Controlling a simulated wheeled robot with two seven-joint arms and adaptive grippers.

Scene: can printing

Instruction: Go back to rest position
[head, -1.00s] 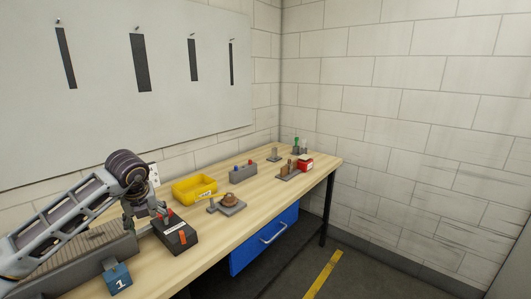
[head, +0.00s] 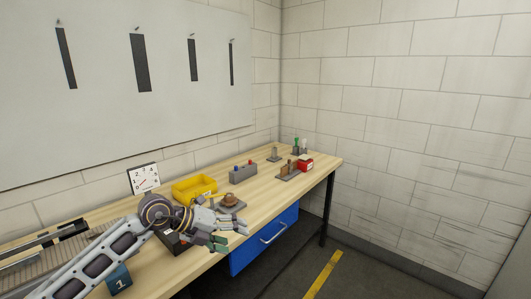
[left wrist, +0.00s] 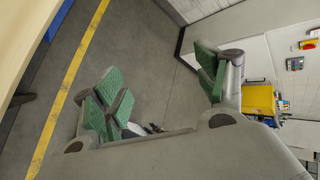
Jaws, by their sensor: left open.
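My left gripper (head: 226,240) reaches in from the left in the head view, over the front edge of the wooden workbench (head: 262,207). Its green-padded fingers also show in the left wrist view (left wrist: 165,90), spread apart with nothing between them. Below and beyond them in that view is grey floor. The gripper's wrist partly hides a dark box (head: 172,243) on the bench. My right gripper is not in view.
A yellow bin (head: 195,188), a grey block with coloured buttons (head: 243,174) and a red box (head: 305,164) stand on the bench. A dial (head: 144,179) stands at the back. A blue block marked 1 (head: 119,279) is near the front. A blue drawer (head: 265,239) hangs below.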

